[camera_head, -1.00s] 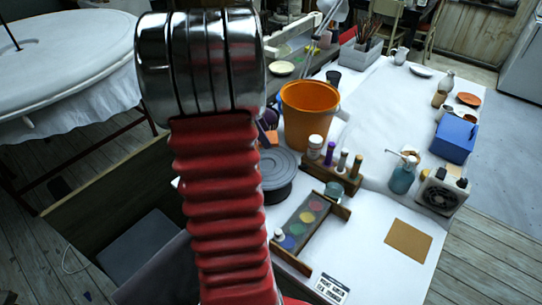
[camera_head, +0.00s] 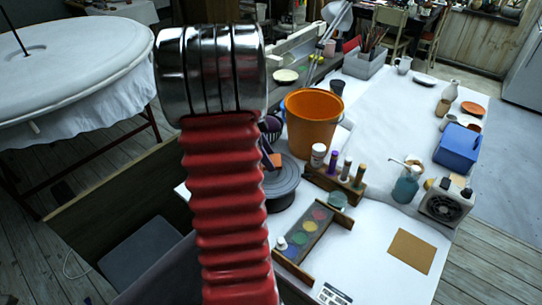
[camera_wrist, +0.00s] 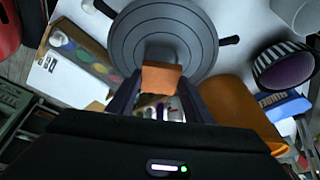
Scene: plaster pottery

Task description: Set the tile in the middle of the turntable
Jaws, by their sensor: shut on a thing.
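The tile (camera_wrist: 160,78) is a small orange-brown slab, and my gripper (camera_wrist: 160,88) is shut on it. It also shows in the head view (camera_head: 275,160), partly hidden by my arm. The turntable (camera_head: 283,188) is a grey round disc with ringed grooves, lying on the white table, its left part hidden by my arm. In the wrist view the turntable (camera_wrist: 165,25) fills the upper middle, and the tile overlaps its lower edge. In the head view the tile appears over the turntable's far part. I cannot tell how much gap lies between them.
An orange bucket (camera_head: 311,125) stands just behind the turntable. A wooden rack of bottles (camera_head: 340,177) and a paint palette (camera_head: 307,232) lie to its right. A striped cup (camera_wrist: 285,65) is close by.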

